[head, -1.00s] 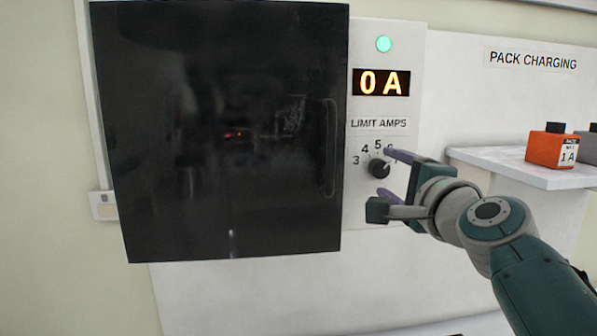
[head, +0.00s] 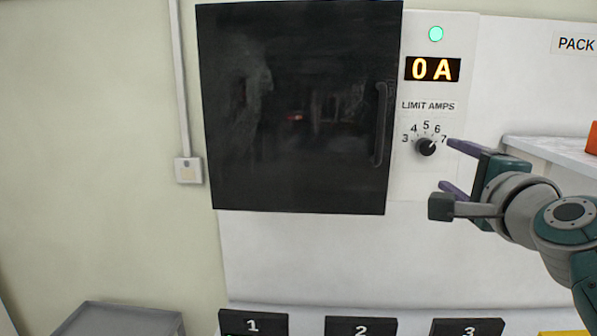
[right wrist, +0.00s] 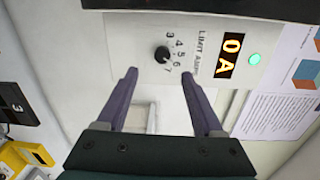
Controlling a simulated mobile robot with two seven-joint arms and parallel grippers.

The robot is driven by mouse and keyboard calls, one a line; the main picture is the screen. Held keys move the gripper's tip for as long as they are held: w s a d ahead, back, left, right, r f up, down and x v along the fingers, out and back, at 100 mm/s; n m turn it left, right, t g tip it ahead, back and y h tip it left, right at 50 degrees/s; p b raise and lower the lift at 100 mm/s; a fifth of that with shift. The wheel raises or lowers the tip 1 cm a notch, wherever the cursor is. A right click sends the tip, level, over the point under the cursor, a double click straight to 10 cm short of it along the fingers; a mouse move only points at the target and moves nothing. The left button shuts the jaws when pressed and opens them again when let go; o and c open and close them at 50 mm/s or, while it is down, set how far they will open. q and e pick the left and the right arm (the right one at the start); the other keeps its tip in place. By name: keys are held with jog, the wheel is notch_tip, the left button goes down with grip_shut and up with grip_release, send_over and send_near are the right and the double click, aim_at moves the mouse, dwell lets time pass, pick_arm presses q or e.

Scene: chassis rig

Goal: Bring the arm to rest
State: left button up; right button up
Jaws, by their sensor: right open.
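My right gripper (head: 447,165) is open and empty, its two purple fingers apart. In the head view it is just right of and below the black limit knob (head: 426,147). In the right wrist view the gripper (right wrist: 158,74) points at the panel, and the knob (right wrist: 161,53) shows beyond the fingertips, between them and untouched. The knob's mark appears to point towards 6 to 7. The amber display (head: 432,69) reads 0 A, and a green lamp (head: 436,34) is lit above it. My left gripper is not in view.
A closed black door (head: 290,110) with a handle is left of the panel. A white shelf (head: 560,150) with an orange pack (head: 592,137) stands at right. Numbered black units (head: 360,327) and a grey tray (head: 125,318) are below.

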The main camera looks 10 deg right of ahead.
jog(key=s+a+f+n+g+y+p, duration=0.1)
jog(key=s+a+f+n+g+y, duration=0.3)
jog(key=s+n, duration=0.4)
jog(key=s+a+f+n+g+y, duration=0.1)
jog(key=s+a+f+n+g, duration=0.2)
jog(key=s+a+f+n, duration=0.35)
jog(key=s+f+n+g, duration=0.1)
jog(key=s+n+g, duration=0.2)
jog(key=s, duration=0.6)
jog(key=s+f+n+g+h, duration=0.1)
jog(key=s+n, duration=0.4)
jog(key=s, duration=0.5)
jog(key=f+g, duration=0.1)
jog(key=g, duration=0.1)
jog(key=shift+s+a+f+g+p, duration=0.2)
jog(key=shift+s+a+g+p, duration=0.1)
